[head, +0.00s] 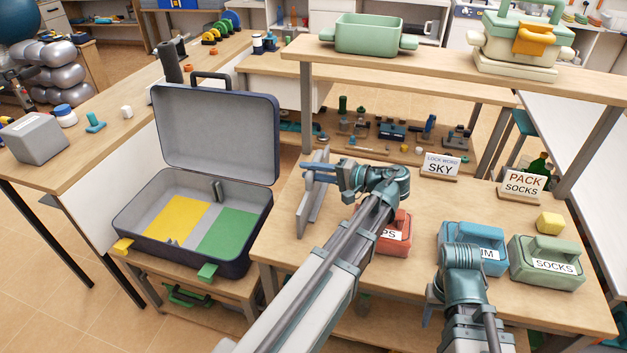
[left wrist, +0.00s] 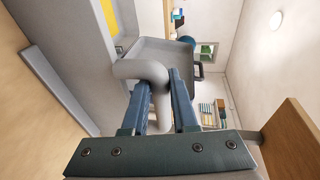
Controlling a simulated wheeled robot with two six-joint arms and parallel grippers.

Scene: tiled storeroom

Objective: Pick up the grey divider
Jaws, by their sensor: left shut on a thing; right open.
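The grey divider (head: 308,210) is a thin upright panel at the left end of the table, beside the open suitcase. My left gripper (head: 322,172) is at its top. In the left wrist view, the left gripper's blue fingers (left wrist: 160,105) are shut on the divider's curved grey handle (left wrist: 143,69). I cannot tell whether the divider's lower edge touches the table. My right gripper (head: 430,302) is open, low beside the blue box, and mostly hidden by its own wrist.
The open suitcase (head: 128,222) has a yellow and a green floor patch. A red box (head: 402,246), a blue box (head: 492,236) and a green box labelled SOCKS (head: 556,249) stand on the table (head: 284,247). Signs read SKY (head: 441,164) and PACK SOCKS (head: 523,186). A shelf (head: 440,70) spans behind.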

